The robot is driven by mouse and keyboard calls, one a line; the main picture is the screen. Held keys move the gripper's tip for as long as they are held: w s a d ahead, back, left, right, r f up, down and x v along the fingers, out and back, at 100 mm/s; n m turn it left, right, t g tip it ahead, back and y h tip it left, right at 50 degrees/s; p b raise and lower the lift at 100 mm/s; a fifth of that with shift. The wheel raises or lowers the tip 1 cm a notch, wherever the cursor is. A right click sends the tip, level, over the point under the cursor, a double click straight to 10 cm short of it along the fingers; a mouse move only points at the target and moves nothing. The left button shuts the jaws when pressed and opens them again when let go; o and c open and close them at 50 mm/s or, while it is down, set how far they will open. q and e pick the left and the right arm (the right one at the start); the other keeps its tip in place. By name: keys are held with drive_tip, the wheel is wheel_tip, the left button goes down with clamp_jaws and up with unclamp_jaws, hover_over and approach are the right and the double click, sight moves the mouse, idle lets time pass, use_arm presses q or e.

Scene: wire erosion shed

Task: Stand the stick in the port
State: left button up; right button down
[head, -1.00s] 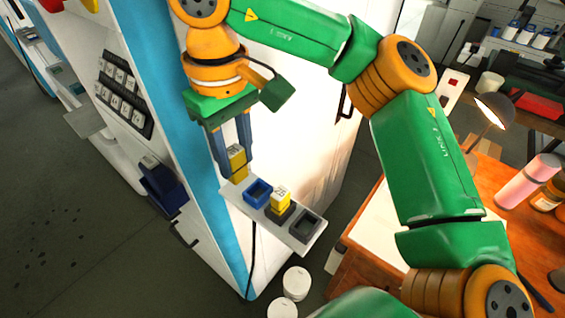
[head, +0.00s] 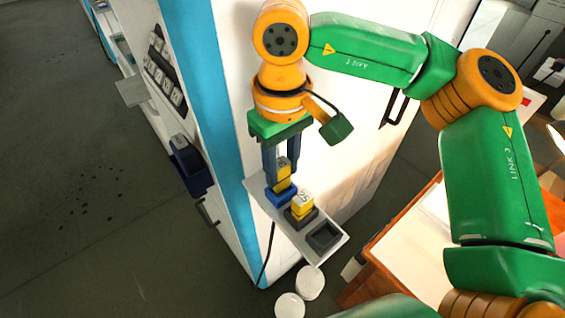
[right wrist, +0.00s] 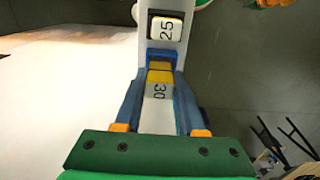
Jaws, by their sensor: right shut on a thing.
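A yellow stick with a white label (head: 283,172) is upright between the fingers of my right gripper (head: 283,178). In the right wrist view the stick (right wrist: 158,92) reads "30". A blue port (head: 281,198) on a small white shelf is right below it, and also shows in the right wrist view (right wrist: 160,56). The stick's lower end overlaps the blue port in the head view; I cannot tell whether it is inside. A second yellow stick marked "25" (head: 301,204) stands in a dark port beside it. My left gripper is not in view.
An empty dark grey port (head: 324,236) is at the shelf's (head: 336,250) outer end. The white machine wall (head: 345,175) stands close behind. White round tubs (head: 309,283) are on the floor below. A wooden table (head: 365,285) is at the right.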

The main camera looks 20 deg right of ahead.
sight(280, 164)
drive_tip(key=shift+a+f, duration=0.15)
drive_tip(key=shift+f, duration=0.05)
drive_tip(key=c, duration=0.5)
unclamp_jaws()
drive_tip(key=shift+r, duration=0.1)
drive_tip(key=shift+r, duration=0.15)
wheel_tip(280, 164, up, 8)
drive_tip(key=shift+r, duration=0.1)
wheel_tip(280, 164, up, 4)
drive_tip(key=p, duration=0.2)
drive_tip(key=shift+s+p, duration=0.1)
drive_tip(key=shift+p, duration=0.25)
